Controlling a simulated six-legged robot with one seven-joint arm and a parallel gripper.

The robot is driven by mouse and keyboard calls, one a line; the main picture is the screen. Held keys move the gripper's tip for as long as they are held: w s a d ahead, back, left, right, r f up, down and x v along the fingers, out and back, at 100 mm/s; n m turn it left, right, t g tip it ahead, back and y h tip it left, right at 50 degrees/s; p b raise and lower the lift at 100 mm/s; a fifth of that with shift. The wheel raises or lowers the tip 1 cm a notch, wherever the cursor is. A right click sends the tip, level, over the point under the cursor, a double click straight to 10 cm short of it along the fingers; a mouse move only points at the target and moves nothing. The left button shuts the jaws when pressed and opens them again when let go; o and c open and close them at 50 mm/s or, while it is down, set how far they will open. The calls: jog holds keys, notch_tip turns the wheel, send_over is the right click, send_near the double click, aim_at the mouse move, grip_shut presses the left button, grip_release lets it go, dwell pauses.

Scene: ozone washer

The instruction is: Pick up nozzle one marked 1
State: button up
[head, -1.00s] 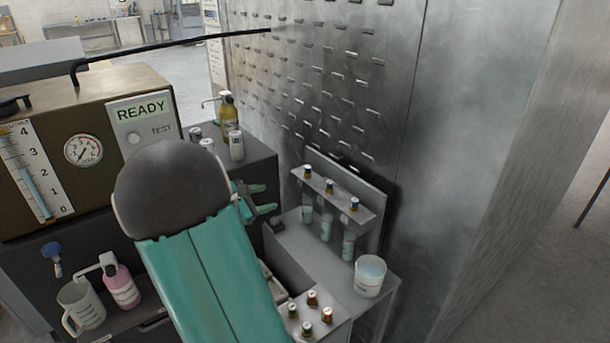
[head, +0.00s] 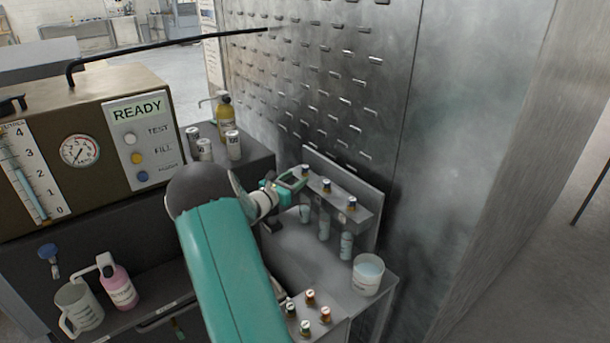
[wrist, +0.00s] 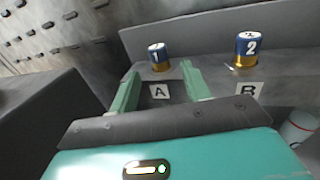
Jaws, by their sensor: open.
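Nozzle one (wrist: 157,58) has a blue band marked 1 over a brass lower part. It stands upright above label A (wrist: 160,91) on the rack shelf. My gripper (wrist: 161,70) is open, its two green fingers to the left and right of the nozzle in the wrist view. The nozzle shows at or just beyond the fingertips; I cannot tell whether they touch it. In the head view nozzle one (head: 305,169) is at the left end of the rack, right by my gripper (head: 293,180). Nozzle two (wrist: 249,50), marked 2, stands to its right above label B.
A third nozzle (head: 351,203) stands at the rack's right end. Pale blue vials (head: 346,246) hang below the shelf. A white tub (head: 368,274) stands in front, and several capped pieces (head: 310,296) sit lower down. A perforated metal wall (head: 330,70) rises behind.

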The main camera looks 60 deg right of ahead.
aim_at(303, 168)
jog(key=x, duration=0.6)
jog(key=shift+r, duration=0.3)
grip_shut()
jog(key=shift+r, duration=0.1)
jog(key=shift+r, duration=0.55)
notch_tip(303, 168, up, 2)
jog(key=shift+r, duration=0.1)
jog(key=s+a+r, duration=0.2)
jog(key=a+r, duration=0.7)
jog(key=a, duration=0.4)
jog(key=shift+s+a+r, duration=0.25)
jog(key=shift+s+a, duration=0.05)
jog(key=shift+a, duration=0.05)
